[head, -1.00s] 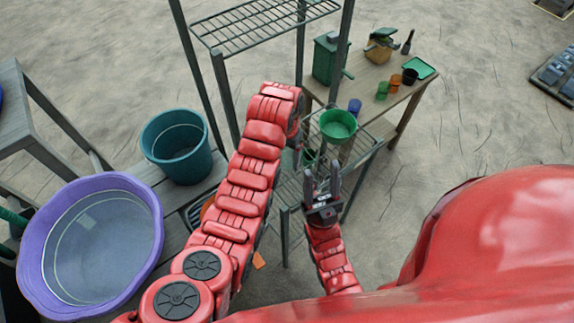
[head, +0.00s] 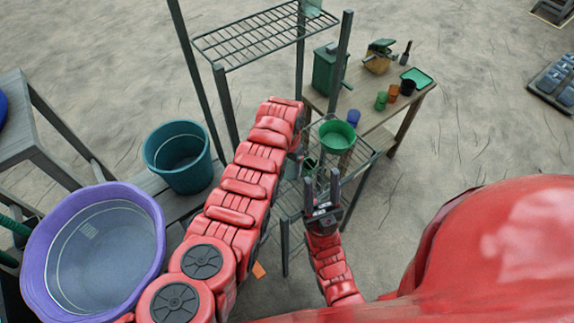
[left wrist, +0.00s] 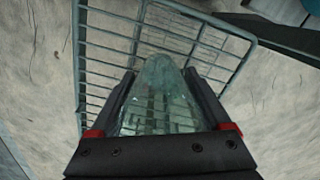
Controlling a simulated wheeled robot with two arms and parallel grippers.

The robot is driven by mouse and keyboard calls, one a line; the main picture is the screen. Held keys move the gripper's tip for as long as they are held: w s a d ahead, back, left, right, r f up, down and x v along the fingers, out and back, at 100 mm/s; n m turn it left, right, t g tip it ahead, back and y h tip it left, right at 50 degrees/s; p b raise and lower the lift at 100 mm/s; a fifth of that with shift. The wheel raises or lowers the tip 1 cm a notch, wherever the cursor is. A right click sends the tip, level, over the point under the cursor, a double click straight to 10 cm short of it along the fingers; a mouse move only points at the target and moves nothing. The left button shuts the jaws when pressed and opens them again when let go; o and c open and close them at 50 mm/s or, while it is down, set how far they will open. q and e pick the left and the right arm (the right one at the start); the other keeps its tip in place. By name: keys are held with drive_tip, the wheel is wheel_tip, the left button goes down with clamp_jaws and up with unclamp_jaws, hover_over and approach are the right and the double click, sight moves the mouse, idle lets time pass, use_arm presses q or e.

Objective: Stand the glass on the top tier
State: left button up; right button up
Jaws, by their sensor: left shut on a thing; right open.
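The glass (left wrist: 160,100) is clear with a greenish tint. My left gripper (left wrist: 160,78) is shut on it in the left wrist view. Bars of a wire tier (left wrist: 205,45) show below and through it. In the head view my left arm hides most of that gripper and the glass. The top tier (head: 250,38) is a dark wire shelf on tall posts at the upper middle. A clear greenish thing (head: 312,8) is at its far right corner, cut by the picture edge. My right gripper (head: 322,190) is open and empty, pointing up, in front of the lower wire tier.
A green bowl (head: 337,136) is at the lower wire tier (head: 362,152). Behind it a wooden table (head: 375,98) carries cups and a green box (head: 326,70). A teal bucket (head: 178,150) and a purple tub (head: 40,235) stand left. Tall posts (head: 340,60) flank the top tier.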

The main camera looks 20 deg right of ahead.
use_arm(q)
drive_tip(key=shift+f, duration=0.2)
drive_tip(key=o, duration=1.4)
drive_tip(key=shift+r, duration=0.1)
